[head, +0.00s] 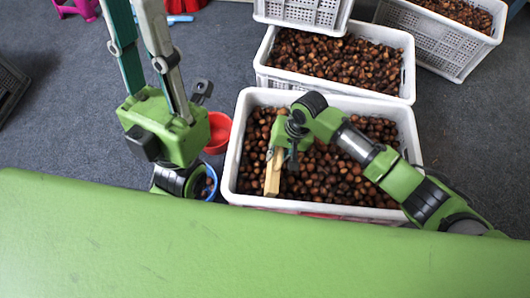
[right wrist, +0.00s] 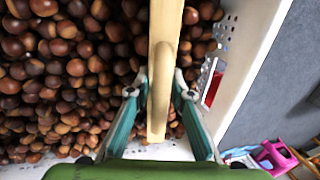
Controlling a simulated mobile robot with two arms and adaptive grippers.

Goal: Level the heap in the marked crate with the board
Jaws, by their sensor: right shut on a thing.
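The white crate (head: 233,150) in front of me is full of brown chestnuts (head: 330,175). A red patch (right wrist: 213,86) shows on its side in the right wrist view. My right gripper (head: 290,138) is over the left part of this crate, shut on the wooden board (head: 272,172). In the right wrist view the board (right wrist: 162,60) stands between the two fingers, edge-on, over the chestnuts near the crate wall. Whether its lower edge touches the chestnuts is unclear. My left gripper (head: 140,45) is left of the crate, fingers pointing up, their tips cut off by the frame.
A second crate of chestnuts (head: 408,70) stands just behind, with more crates (head: 400,22) beyond. A red container (head: 218,128) and a blue-rimmed bowl (head: 211,178) are left of the front crate. A pink stool (right wrist: 275,155) is on the grey floor. Floor at left is mostly clear.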

